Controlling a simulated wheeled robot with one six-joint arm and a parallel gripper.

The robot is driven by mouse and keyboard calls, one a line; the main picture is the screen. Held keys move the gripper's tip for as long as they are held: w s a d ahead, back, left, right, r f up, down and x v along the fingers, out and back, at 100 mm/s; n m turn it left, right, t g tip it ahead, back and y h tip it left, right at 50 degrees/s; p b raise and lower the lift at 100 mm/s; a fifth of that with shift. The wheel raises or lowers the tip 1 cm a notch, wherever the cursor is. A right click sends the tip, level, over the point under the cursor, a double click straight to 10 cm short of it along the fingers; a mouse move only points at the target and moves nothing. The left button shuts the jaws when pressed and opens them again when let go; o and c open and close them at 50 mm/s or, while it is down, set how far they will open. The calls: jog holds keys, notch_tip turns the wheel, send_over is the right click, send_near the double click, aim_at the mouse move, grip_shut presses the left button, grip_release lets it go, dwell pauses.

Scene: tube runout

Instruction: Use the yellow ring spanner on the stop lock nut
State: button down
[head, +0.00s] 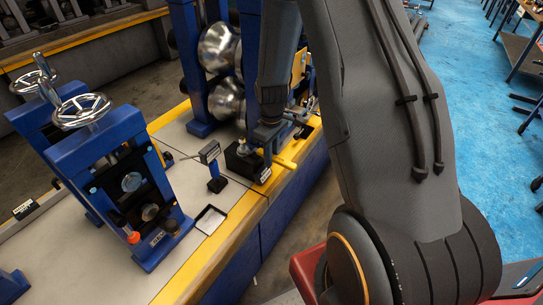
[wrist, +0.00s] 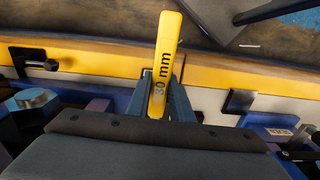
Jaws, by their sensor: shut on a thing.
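The yellow ring spanner (wrist: 166,60) stands out from between the fingers of my gripper (wrist: 160,98) in the wrist view. Its handle reads "30 mm". My gripper (head: 268,133) is shut on it. In the head view a yellow end of the spanner (head: 285,162) shows just below and right of the fingers, over the bench's front edge. A black stop block (head: 240,160) with a small metal part on top stands directly left of the fingers. I cannot make out the lock nut for certain, or whether the spanner's ring is around it. The ring end is hidden.
A blue roll stand with steel rollers (head: 219,48) rises behind the gripper. A small gauge on a post (head: 210,153) and a shallow tray (head: 210,220) stand to the left. A blue stand with handwheels (head: 82,110) is farther left. Free floor lies right.

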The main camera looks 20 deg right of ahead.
jog(key=shift+r, duration=0.3)
jog(key=shift+r+p, duration=0.5)
jog(key=shift+p, duration=0.1)
dwell(0.4)
jog(key=a+m+p, duration=0.1)
jog(key=a+m, duration=1.1)
jog(key=shift+a+p, duration=0.3)
jog(key=shift+s+r+p, duration=0.15)
jog(key=shift+r+p, duration=0.1)
jog(key=shift+p, duration=0.05)
dwell(0.7)
